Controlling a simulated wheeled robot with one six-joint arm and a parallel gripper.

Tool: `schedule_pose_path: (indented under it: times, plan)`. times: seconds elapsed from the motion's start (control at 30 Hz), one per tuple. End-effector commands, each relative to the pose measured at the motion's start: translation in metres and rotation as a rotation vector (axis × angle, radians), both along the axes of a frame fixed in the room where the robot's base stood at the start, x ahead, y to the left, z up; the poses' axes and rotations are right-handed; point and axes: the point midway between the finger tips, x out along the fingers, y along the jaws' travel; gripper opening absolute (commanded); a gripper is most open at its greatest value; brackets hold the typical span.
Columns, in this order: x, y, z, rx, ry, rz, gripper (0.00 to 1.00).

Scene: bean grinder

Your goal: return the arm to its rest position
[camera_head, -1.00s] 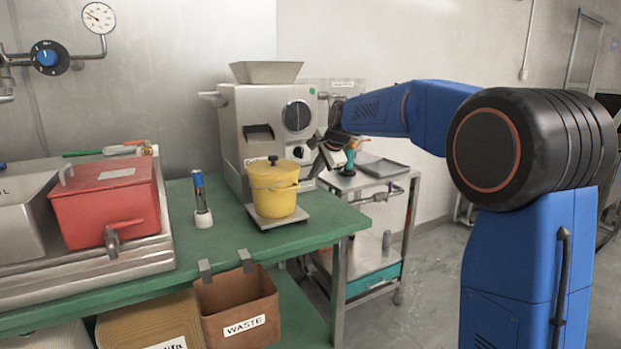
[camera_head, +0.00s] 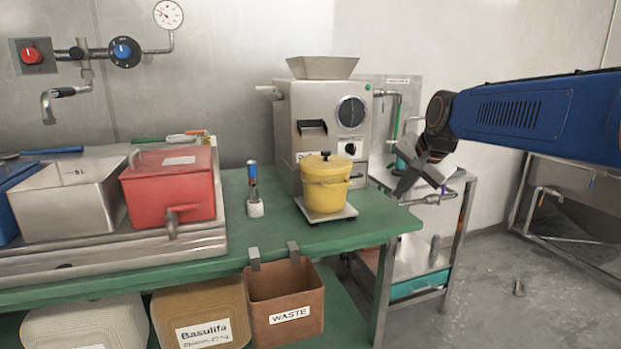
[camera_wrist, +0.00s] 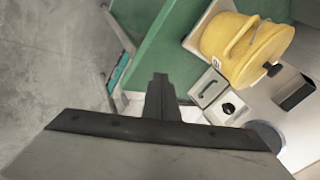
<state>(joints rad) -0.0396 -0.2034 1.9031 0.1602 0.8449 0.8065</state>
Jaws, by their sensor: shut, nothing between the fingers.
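My gripper (camera_head: 408,184) hangs at the end of my blue arm, right of the grinder and in front of the metal cart. In the wrist view my gripper (camera_wrist: 160,82) points down past the green bench edge and is shut with nothing in it. The steel grinder (camera_head: 290,112) stands on the green bench with a hopper on top. A yellow lidded pot (camera_head: 325,186) stands upright on a scale plate (camera_head: 322,216) before the grinder. The pot also shows in the wrist view (camera_wrist: 228,40). My gripper is apart from the pot.
The green bench (camera_head: 385,222) ends left of the metal cart (camera_head: 455,190). A red box (camera_head: 165,192), a steel bin (camera_head: 65,208) and a small upright tool (camera_head: 254,185) stand to the left. A waste bin (camera_head: 265,292) hangs at the front. Open floor (camera_head: 500,280) lies right.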

Motion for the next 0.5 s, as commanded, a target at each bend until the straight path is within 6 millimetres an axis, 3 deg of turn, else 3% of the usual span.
schedule_pose_path:
  times: [0.1,0.5]
  plan:
    - [-0.052,-0.008,-0.015,-0.079,0.008,0.087,0.0]
    - [-0.208,-0.033,-0.089,-0.334,0.052,0.397,0.0]
